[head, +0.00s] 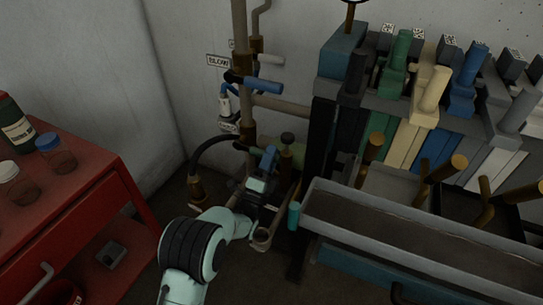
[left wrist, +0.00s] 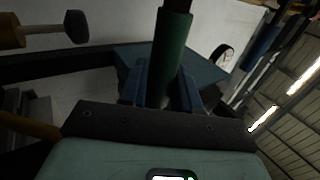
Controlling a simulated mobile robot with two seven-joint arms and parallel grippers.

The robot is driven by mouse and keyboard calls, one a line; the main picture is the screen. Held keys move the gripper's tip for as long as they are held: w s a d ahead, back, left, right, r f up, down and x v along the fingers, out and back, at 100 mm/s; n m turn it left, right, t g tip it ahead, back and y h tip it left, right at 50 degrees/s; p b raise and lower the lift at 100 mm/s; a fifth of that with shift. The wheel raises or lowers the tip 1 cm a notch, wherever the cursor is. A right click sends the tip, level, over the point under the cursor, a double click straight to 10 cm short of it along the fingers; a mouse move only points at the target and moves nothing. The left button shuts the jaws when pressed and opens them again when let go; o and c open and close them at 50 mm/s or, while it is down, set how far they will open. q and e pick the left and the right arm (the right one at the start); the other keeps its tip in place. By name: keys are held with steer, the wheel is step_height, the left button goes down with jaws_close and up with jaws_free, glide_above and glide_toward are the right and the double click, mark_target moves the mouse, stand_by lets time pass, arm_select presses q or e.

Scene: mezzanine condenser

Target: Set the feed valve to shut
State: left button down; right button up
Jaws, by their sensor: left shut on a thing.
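A green lever handle (head: 241,147) sits low on the vertical brown pipe at the back wall; I take it for the feed valve's handle. A small tag (head: 228,128) beside it is too small to read. My left gripper (head: 267,158) reaches up to it from below. In the left wrist view, the blue fingers (left wrist: 163,85) are closed around the green handle (left wrist: 173,45), which stands up between them. The handle's root at the pipe is partly hidden. My right gripper is not in view.
Above are a blue lever (head: 262,86) and a pale lever (head: 269,58), near a BLOW sign (head: 218,61). A brass fitting with a dark knob (head: 287,138) stands close right of the gripper. A grey trough (head: 400,230) lies right, a red cabinet (head: 85,185) left.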

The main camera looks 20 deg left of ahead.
arm_select(q)
steer(key=c, duration=0.9)
jaws_free()
steer(key=shift+f, duration=0.1)
steer(key=shift+s+f, duration=0.1)
steer(key=b+v, duration=0.2)
steer(key=v, duration=1.1)
steer(key=shift+s+a, duration=0.1)
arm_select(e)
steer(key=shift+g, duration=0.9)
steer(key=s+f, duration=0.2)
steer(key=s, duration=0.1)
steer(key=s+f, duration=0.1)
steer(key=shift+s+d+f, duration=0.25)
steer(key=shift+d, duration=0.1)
